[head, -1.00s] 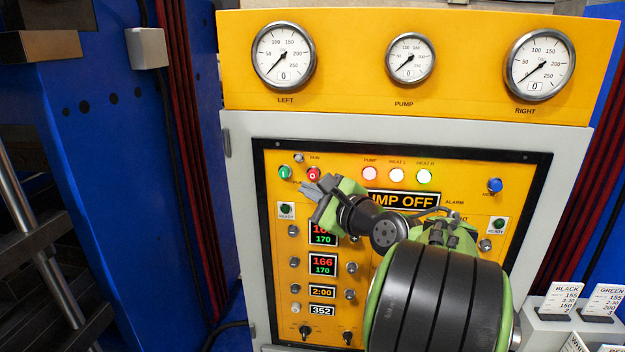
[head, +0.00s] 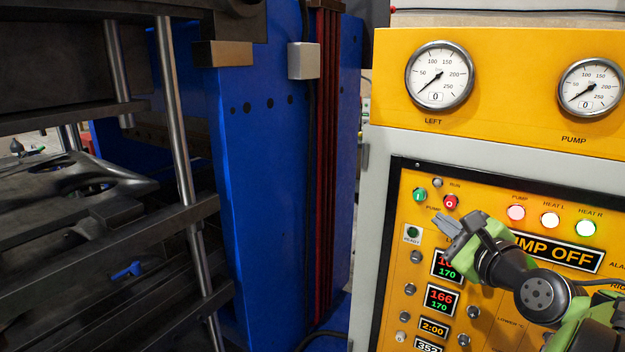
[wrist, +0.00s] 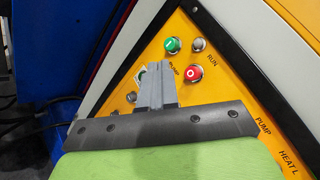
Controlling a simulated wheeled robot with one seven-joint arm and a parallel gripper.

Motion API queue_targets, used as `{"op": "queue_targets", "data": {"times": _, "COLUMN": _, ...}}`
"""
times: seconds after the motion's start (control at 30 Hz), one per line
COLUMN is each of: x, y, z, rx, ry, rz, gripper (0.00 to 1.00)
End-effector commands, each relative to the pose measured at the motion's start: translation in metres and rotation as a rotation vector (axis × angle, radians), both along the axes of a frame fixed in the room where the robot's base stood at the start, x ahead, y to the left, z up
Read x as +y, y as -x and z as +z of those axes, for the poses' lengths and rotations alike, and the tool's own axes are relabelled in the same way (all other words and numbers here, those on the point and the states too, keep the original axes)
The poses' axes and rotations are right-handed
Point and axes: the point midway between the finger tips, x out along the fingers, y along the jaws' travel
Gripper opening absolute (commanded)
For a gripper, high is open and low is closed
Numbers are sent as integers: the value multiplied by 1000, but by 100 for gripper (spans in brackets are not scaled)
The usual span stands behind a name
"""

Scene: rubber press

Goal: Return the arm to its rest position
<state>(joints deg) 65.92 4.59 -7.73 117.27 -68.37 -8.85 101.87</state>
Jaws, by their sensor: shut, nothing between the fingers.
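My gripper (head: 452,229) is shut and empty. In the head view it is in front of the yellow control panel (head: 408,285), below the green start button (head: 420,195) and the red stop button (head: 451,202). In the wrist view my gripper (wrist: 157,84) points up toward the green button (wrist: 172,45), with the red button (wrist: 192,72) to its right; a gap to the panel is hard to judge. My green and black arm comes in from the lower right and covers part of the displays.
The panel display (head: 553,250) reads PUMP OFF; the left gauge (head: 440,77) and pump gauge (head: 590,88) read 0. A blue press frame (head: 270,190) stands left of the cabinet, with dark press plates (head: 100,250) and steel rods further left.

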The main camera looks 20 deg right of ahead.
Motion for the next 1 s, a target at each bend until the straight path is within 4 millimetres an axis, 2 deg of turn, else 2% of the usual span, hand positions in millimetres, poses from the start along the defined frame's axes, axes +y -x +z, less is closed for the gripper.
{"op": "queue_targets", "data": {"times": 0.07, "x": 2, "y": -1, "z": -1, "rx": 6, "ry": 8, "rz": 5, "gripper": 0}}
{"op": "queue_targets", "data": {"times": 0.17, "x": 33, "y": -11, "z": -14, "rx": 84, "ry": 129, "rz": 67, "gripper": 0}}
{"op": "queue_targets", "data": {"times": 0.27, "x": 103, "y": -18, "z": -50, "rx": 260, "ry": 444, "rz": 231, "gripper": 0}}
{"op": "queue_targets", "data": {"times": 0.3, "x": 135, "y": -12, "z": -69, "rx": 339, "ry": 607, "rz": 323, "gripper": 0}}
{"op": "queue_targets", "data": {"times": 0.37, "x": 177, "y": 5, "z": -98, "rx": 443, "ry": 861, "rz": 471, "gripper": 0}}
{"op": "queue_targets", "data": {"times": 0.4, "x": 202, "y": 23, "z": -117, "rx": 502, "ry": 1035, "rz": 581, "gripper": 0}}
{"op": "queue_targets", "data": {"times": 0.47, "x": 230, "y": 56, "z": -145, "rx": 570, "ry": 1285, "rz": 753, "gripper": 0}}
{"op": "queue_targets", "data": {"times": 0.5, "x": 243, "y": 80, "z": -162, "rx": 602, "ry": 1439, "rz": 866, "gripper": 0}}
{"op": "queue_targets", "data": {"times": 0.6, "x": 255, "y": 134, "z": -195, "rx": 637, "ry": 1737, "rz": 1114, "gripper": 0}}
{"op": "queue_targets", "data": {"times": 0.7, "x": 255, "y": 168, "z": -213, "rx": 638, "ry": 1902, "rz": 1278, "gripper": 0}}
{"op": "queue_targets", "data": {"times": 0.8, "x": 252, "y": 181, "z": -219, "rx": 637, "ry": 1959, "rz": 1346, "gripper": 0}}
{"op": "queue_targets", "data": {"times": 1.0, "x": 252, "y": 182, "z": -219, "rx": 637, "ry": 1962, "rz": 1350, "gripper": 0}}
